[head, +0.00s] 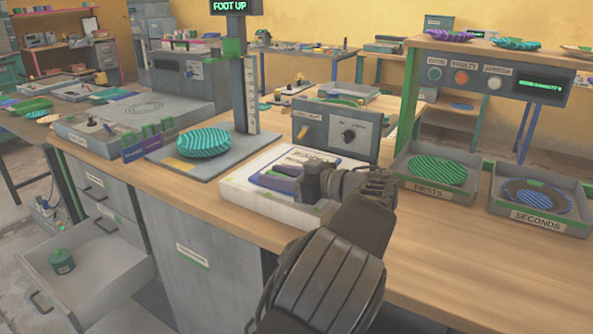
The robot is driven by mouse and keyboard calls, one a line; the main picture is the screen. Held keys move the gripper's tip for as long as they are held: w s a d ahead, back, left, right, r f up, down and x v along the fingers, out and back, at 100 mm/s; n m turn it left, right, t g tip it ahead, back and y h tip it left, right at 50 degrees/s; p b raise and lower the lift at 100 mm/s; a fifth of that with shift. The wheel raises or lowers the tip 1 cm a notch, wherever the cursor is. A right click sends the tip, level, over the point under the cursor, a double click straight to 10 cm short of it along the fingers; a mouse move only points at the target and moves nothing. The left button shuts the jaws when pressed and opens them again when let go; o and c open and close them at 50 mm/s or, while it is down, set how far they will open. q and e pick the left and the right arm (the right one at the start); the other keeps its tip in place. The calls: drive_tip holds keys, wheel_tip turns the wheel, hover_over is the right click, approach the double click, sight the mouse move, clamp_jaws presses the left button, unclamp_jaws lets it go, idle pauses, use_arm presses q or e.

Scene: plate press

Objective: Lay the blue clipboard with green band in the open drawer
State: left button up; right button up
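The blue clipboard (272,181) lies on a white slab (243,197) on the workbench, with grey and pale parts showing on its face. I cannot make out its green band clearly. My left gripper (308,184) is at the clipboard's right side, low over the slab, and hides part of it. Its fingertips are too small and dark to tell whether they are open or shut, or touching the clipboard. The open drawer (118,270) sticks out of the cabinet at the lower left. A green weight-like object (61,261) stands inside it. My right gripper is not in view.
A scale (187,168) with a teal ribbed plate (203,142) and a tall post stands left of the slab. A grey control box (335,128) stands behind it. Firsts (428,190) and seconds (540,217) trays sit at the right. The front right benchtop is clear.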

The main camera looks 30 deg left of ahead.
use_arm(q)
drive_tip(key=shift+c, duration=0.4)
clamp_jaws()
idle(0.4)
